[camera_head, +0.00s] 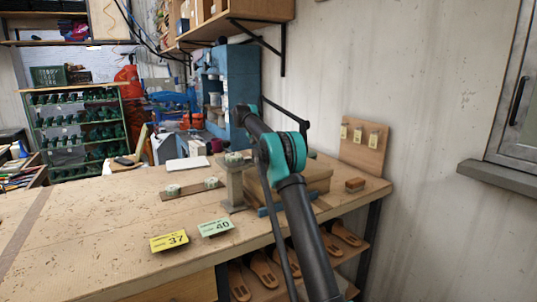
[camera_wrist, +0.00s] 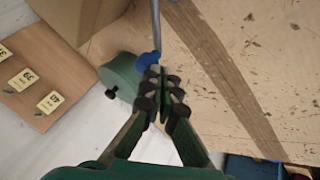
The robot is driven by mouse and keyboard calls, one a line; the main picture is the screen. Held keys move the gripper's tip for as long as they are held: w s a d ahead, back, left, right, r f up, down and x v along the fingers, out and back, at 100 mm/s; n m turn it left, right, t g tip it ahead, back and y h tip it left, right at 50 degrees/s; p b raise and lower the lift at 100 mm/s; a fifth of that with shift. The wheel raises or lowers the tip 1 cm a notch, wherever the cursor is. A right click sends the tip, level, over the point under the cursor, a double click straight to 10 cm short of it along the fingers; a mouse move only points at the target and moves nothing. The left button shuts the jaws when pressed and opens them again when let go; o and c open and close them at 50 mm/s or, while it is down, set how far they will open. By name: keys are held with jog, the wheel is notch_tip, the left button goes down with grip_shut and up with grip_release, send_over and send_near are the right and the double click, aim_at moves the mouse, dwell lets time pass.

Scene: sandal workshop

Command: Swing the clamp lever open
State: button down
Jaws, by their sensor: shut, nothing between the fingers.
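In the wrist view, a thin grey rod (camera_wrist: 156,22) with a blue knob (camera_wrist: 148,63) at its end looks like the clamp lever. My gripper (camera_wrist: 163,84) is shut and empty, with its fingertips right beside the blue knob. I cannot tell whether they touch it. A green rounded body (camera_wrist: 122,72) with a small black knob lies just left of the fingers. In the head view my arm covers much of the clamp area; blue parts (camera_head: 266,211) show low beside a wooden block (camera_head: 318,180). The lever and the fingertips cannot be made out there.
The workbench (camera_head: 110,220) carries a yellow 37 card (camera_head: 169,241), a green 40 card (camera_head: 216,228) and a grey post (camera_head: 234,187). A tag board (camera_head: 363,147) stands against the wall. A small brown block (camera_head: 355,184) lies nearby. The bench's front left is clear.

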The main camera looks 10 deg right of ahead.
jog(key=shift+w+d+m+g, duration=0.1)
jog(key=shift+d+m+g, duration=0.2)
jog(key=shift+m, duration=0.2)
jog(key=shift+s+d, duration=0.15)
jog(key=shift+d, duration=0.5)
jog(key=shift+s+d, duration=0.15)
jog(key=shift+d, duration=0.45)
jog(key=shift+s+d, duration=0.25)
jog(key=shift+d, duration=0.3)
jog(key=shift+r, duration=0.1)
jog(key=v, duration=1.1)
jog(key=shift+a+r, duration=0.2)
jog(key=shift+a, duration=0.1)
jog(key=shift+s, duration=0.15)
